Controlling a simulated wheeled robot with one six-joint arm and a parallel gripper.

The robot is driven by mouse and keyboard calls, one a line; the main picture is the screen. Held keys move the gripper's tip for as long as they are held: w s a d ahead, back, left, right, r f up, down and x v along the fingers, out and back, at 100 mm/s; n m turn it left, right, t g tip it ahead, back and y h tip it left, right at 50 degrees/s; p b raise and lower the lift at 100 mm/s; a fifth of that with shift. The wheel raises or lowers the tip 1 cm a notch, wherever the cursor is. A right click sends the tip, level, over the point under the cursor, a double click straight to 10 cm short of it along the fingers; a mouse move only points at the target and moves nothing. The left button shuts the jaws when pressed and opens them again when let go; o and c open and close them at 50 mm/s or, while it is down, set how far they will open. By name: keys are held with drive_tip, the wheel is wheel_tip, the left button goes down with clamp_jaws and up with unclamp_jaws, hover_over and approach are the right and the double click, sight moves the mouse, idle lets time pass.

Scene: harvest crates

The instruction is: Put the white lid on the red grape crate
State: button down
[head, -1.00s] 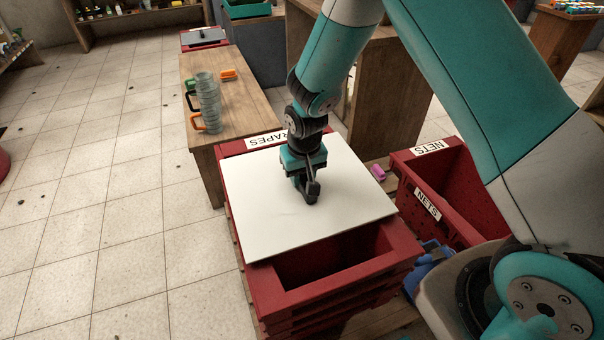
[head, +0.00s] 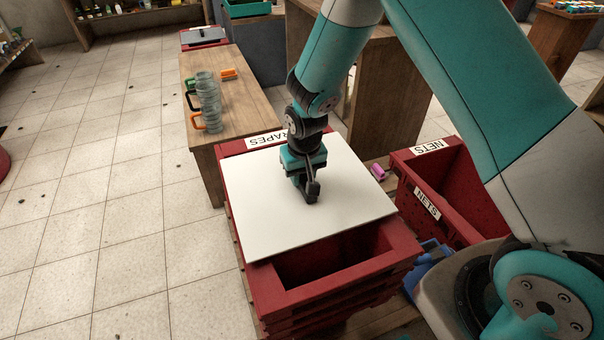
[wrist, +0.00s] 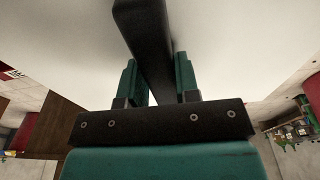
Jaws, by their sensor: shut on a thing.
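The white lid (head: 257,214) is a flat white panel over the far part of the red grape crate (head: 335,287). The near part of the crate's opening is uncovered. The lid looks a little turned relative to the crate; I cannot tell whether it touches the rim. My gripper (head: 311,195) is above the lid's middle, shut on its dark handle. In the wrist view the handle (wrist: 148,45) runs between the fingers, and the lid's white surface (wrist: 230,40) fills most of the picture. The crate's "GRAPES" label (head: 268,140) is partly hidden by my arm.
A red crate marked "NETS" (head: 457,190) stands to the right, with a pink thing (head: 379,172) beside it. A blue item (head: 430,262) lies near the crate's right side. Tiled floor at left is open.

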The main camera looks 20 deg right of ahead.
drive_tip(key=shift+f+b, duration=0.45)
drive_tip(key=shift+f, duration=0.25)
drive_tip(key=c, duration=0.8)
unclamp_jaws()
wheel_tip(320, 180, up, 17)
drive_tip(key=s+p, duration=0.2)
drive_tip(key=s+a+r+n+y+p, duration=0.1)
drive_tip(key=s+r+n+p, duration=0.1)
drive_tip(key=s+r, duration=0.5)
drive_tip(key=s+a+r+n+g+y+p, duration=0.1)
drive_tip(key=s+a+r+n+p, duration=0.1)
drive_tip(key=s+r, duration=0.4)
drive_tip(key=s+a+r+n+y+p, duration=0.1)
drive_tip(key=s+r+n+y+p, duration=0.1)
drive_tip(key=s+r, duration=0.5)
drive_tip(key=shift+s+a+r+n+p, duration=0.15)
drive_tip(key=shift+s+p, duration=0.25)
drive_tip(key=shift+s, duration=0.25)
drive_tip(key=shift+s+a+r+n+p, duration=0.1)
drive_tip(key=shift+s+n+p, duration=0.1)
drive_tip(key=shift+s+p, duration=0.35)
drive_tip(key=shift+s+a+r+n+p, duration=0.15)
drive_tip(key=shift+s+p, duration=0.15)
drive_tip(key=shift+s, duration=0.45)
